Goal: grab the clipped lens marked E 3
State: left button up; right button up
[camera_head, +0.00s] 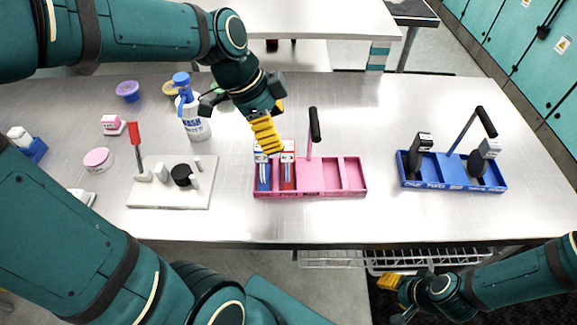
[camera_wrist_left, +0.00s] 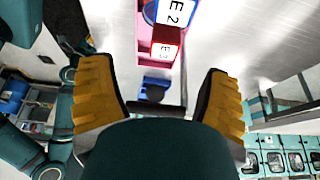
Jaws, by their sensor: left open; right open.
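The pink caddy (camera_head: 330,190) stands on the metal table with two clipped modules in its left compartments. One is blue (camera_head: 263,173) and one is red (camera_head: 288,172), side by side. In the left wrist view the blue one (camera_wrist_left: 150,12) has a white label reading E 2. The red one (camera_wrist_left: 164,55) has a smaller label that looks like E 3. My left gripper (camera_head: 265,135) is over the left end of the caddy, just above the modules; its open fingers (camera_wrist_left: 160,100) hold nothing. My right gripper (camera_head: 388,283) is open, low beyond the table's front edge.
A blue caddy (camera_head: 452,183) with dark grey modules stands on the right. A spray bottle (camera_head: 194,115) is left of my left gripper. A white board (camera_head: 172,195) with a red-handled tool lies front left. Table between the caddies is clear.

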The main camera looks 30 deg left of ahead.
aim_at(286, 145)
pick_arm(q)
jog(key=x, duration=0.3)
jog(key=shift+w+f, duration=0.15)
jog(key=shift+b+x, duration=1)
jog(key=shift+x, duration=1.7)
jog(key=shift+w+a, duration=0.1)
grip_shut()
